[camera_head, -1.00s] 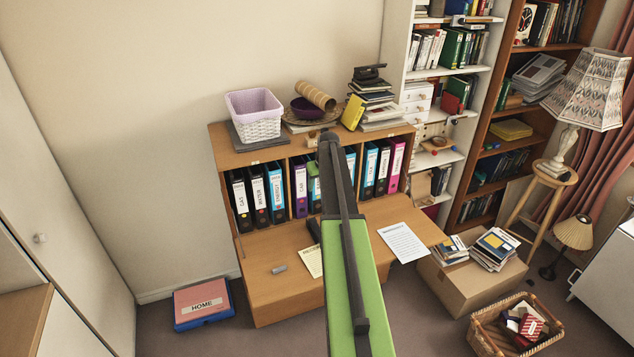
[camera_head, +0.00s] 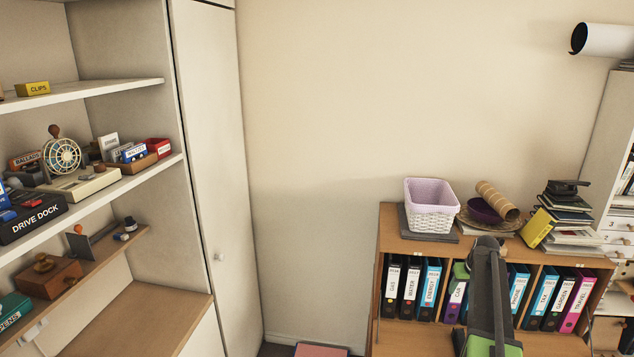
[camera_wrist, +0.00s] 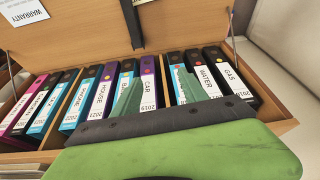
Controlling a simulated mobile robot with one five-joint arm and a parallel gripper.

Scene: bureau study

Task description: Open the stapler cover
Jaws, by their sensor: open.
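A long dark object (camera_wrist: 132,22) lies on the wooden desk flap (camera_wrist: 75,38) at the top of the wrist view, near the binders. It may be the stapler, but its cover cannot be made out. Another dark device (camera_head: 568,188) sits on a book stack in the head view; I cannot tell what it is. My gripper (camera_head: 487,243), dark grey at the end of my green arm, is in front of the bureau's binders. In the wrist view its dark edge and a green part fill the bottom. It is open, and I see nothing held.
The bureau (camera_head: 400,242) holds a row of binders. On top are a white basket (camera_head: 431,215), a purple bowl (camera_head: 484,211) and a yellow book (camera_head: 537,229). At the left, shelves (camera_head: 130,185) carry a drive dock, a wheel device and small boxes. A closed white cupboard door (camera_head: 215,180) stands between.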

